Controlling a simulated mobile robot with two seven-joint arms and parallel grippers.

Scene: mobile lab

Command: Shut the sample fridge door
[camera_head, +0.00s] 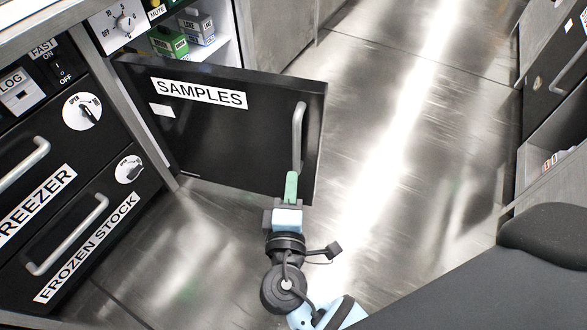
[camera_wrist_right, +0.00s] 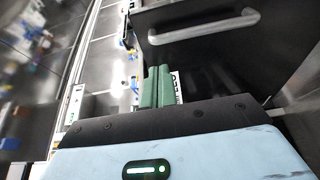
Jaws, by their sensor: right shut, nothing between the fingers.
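The sample fridge door (camera_head: 225,130) is a black panel with a "SAMPLES" label and a grey vertical bar handle (camera_head: 298,138). It stands open in the head view, swung out from the cabinet. My right gripper (camera_head: 291,186) is shut and empty, with its green fingers by the lower end of the handle. Whether they touch the door or handle I cannot tell. In the right wrist view the shut green fingers (camera_wrist_right: 157,86) are in front of the black door, with the handle (camera_wrist_right: 205,27) above them. My left gripper is not in view.
Green and white boxes (camera_head: 168,42) stand inside the open fridge. Freezer drawers (camera_head: 70,235) with grey handles are at the left. Bare metal floor (camera_head: 400,130) lies right of the door. A dark rounded surface (camera_head: 500,275) fills the lower right.

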